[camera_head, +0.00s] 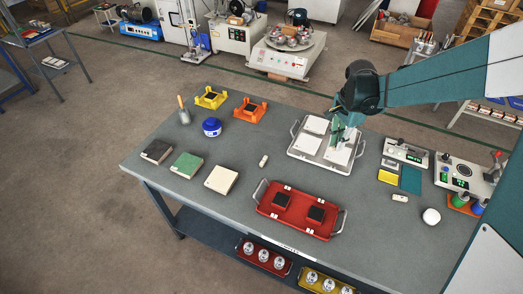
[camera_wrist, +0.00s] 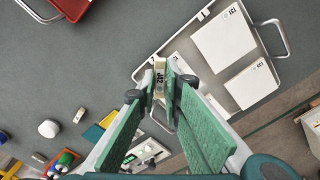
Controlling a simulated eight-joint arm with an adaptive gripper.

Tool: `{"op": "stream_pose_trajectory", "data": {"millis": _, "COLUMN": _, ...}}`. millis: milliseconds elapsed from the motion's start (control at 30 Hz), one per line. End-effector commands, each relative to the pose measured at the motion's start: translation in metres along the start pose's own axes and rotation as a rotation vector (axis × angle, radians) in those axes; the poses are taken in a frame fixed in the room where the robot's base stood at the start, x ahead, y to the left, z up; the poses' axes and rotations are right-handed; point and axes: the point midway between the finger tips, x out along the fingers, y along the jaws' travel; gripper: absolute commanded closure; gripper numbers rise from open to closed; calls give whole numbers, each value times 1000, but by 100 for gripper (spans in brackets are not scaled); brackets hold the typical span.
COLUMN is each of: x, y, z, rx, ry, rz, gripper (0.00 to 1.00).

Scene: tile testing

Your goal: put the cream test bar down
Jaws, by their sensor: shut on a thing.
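My gripper (camera_head: 338,132) is over the silver tray (camera_head: 322,167) at the back right of the table. In the wrist view my gripper's green-padded fingers (camera_wrist: 161,88) are shut on a small cream test bar (camera_wrist: 160,72) with a dark printed mark. The bar sits between the fingertips, in front of the tray's rim (camera_wrist: 150,73); how high it is above the surface I cannot tell. In the head view the held bar is too small to make out. Pale square tiles (camera_head: 316,125) lie in the tray, and marked tiles (camera_wrist: 222,38) show in the wrist view.
A red tray (camera_head: 263,208) with two dark squares stands at the front. Small cream pieces lie on bare table, one in the middle (camera_head: 263,161) and one at right (camera_head: 400,198). Instruments (camera_head: 405,152) and a round white object (camera_head: 431,216) stand at right. The table's middle is largely clear.

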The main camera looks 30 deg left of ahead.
Motion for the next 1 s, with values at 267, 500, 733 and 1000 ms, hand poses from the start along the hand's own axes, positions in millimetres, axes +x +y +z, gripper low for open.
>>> {"op": "stream_pose_trajectory", "data": {"millis": 267, "x": 1, "y": -67, "z": 59, "rx": -145, "ry": 0, "rz": 0, "gripper": 100}}
{"op": "stream_pose_trajectory", "data": {"millis": 500, "x": 3, "y": -117, "z": 116, "rx": -267, "ry": 0, "rz": 0, "gripper": 100}}
{"op": "stream_pose_trajectory", "data": {"millis": 733, "x": 6, "y": -161, "z": 176, "rx": -385, "ry": 0, "rz": 0, "gripper": 100}}
{"op": "stream_pose_trajectory", "data": {"millis": 1000, "x": 10, "y": -204, "z": 255, "rx": -523, "ry": 0, "rz": 0, "gripper": 100}}
